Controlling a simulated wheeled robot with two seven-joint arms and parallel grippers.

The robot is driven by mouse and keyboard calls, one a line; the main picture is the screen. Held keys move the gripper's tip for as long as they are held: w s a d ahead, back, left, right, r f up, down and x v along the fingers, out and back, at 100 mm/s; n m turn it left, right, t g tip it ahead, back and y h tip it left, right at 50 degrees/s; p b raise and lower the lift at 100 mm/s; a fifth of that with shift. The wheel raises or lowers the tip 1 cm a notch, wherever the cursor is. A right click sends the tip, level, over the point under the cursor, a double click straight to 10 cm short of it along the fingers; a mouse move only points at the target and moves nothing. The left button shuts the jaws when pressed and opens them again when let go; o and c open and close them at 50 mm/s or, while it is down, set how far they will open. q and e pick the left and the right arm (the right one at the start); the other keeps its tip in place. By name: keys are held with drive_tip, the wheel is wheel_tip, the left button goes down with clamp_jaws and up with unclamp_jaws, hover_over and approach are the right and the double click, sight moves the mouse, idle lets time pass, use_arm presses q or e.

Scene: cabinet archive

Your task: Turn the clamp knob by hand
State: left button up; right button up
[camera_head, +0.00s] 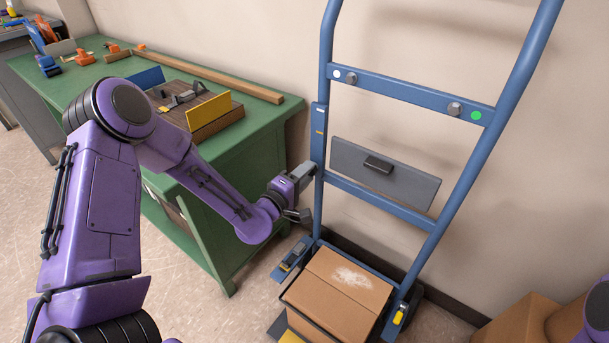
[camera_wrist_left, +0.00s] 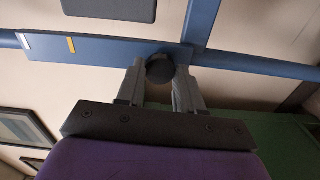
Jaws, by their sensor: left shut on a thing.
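A dark round clamp knob (camera_wrist_left: 160,68) shows in the left wrist view, at the blue upright of a hand truck (camera_head: 410,95). My left gripper (camera_head: 307,174) reaches the left upright of the hand truck in the head view. In the left wrist view its two grey fingers (camera_wrist_left: 160,80) stand on either side of the knob, shut on it. In the head view the knob is hidden by the gripper. My right gripper is out of view.
A cardboard box (camera_head: 340,290) sits on the hand truck's base. A green workbench (camera_head: 255,140) stands to the left, with a wooden block (camera_head: 215,122) and tools on it. A grey panel (camera_head: 385,172) shows behind the rails. More cardboard boxes (camera_head: 520,322) stand at the lower right.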

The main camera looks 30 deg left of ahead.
use_arm(q)
drive_tip(key=o, duration=0.9)
drive_tip(key=shift+c, duration=0.2)
drive_tip(key=s, duration=0.6)
drive_tip(key=shift+a+p, duration=0.4)
drive_tip(key=shift+p, duration=0.05)
